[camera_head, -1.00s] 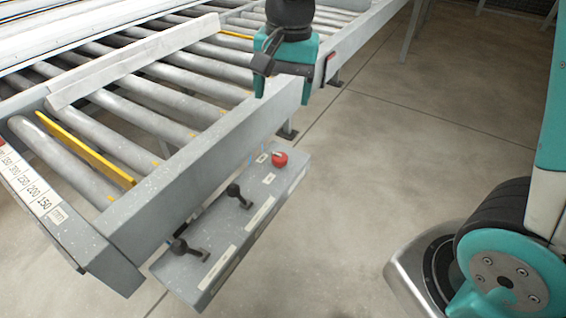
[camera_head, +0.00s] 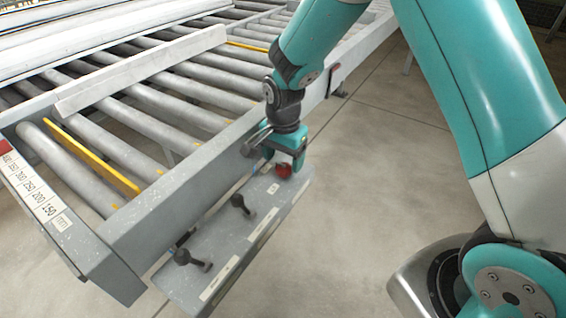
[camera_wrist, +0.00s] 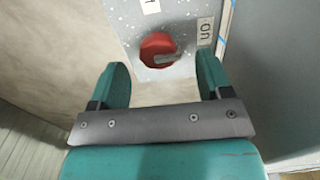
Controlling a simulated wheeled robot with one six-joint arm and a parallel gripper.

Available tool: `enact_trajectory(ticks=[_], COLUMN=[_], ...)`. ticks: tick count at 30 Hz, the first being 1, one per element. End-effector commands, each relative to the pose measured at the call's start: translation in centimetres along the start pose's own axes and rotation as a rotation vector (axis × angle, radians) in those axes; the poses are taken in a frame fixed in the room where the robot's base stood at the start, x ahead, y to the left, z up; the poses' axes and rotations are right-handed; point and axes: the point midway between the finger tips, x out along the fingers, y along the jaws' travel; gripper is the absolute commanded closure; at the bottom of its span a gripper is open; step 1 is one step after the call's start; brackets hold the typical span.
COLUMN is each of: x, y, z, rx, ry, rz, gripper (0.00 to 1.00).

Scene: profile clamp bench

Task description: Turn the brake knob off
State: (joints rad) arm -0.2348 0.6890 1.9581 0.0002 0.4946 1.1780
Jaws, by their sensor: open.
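The red brake knob (camera_head: 284,169) sits at the far end of the grey control box (camera_head: 215,250). In the wrist view the knob (camera_wrist: 158,50) is a red disc with a grey bar across it, between and beyond my fingertips. A label reading "On" (camera_wrist: 204,33) is to its right, and another label above is cut off. My gripper (camera_wrist: 162,80) is open, with a teal finger on each side and nothing between them. In the head view my gripper (camera_head: 285,158) is right at the knob and partly covers it. I cannot tell whether the fingers touch it.
Two black levers, one nearer (camera_head: 183,257) and one farther (camera_head: 238,202), stand on the same box. The roller conveyor's grey side rail (camera_head: 180,200) runs close to the left of my gripper. Open floor (camera_head: 350,190) lies to the right.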

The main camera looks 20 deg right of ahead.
Motion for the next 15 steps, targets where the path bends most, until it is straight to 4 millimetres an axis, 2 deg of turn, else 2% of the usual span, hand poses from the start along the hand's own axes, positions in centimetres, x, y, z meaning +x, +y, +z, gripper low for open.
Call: enact_trajectory(ticks=[3, 6, 15], x=[1.6, 2.4, 2.8], y=[0.0, 0.0, 0.0], z=[0.0, 0.0, 0.0], rx=[0.000, -0.001, -0.001], ry=[-0.001, -0.001, 0.000], rz=[0.002, 0.001, -0.001], gripper=[0.28, 0.28, 0.28])
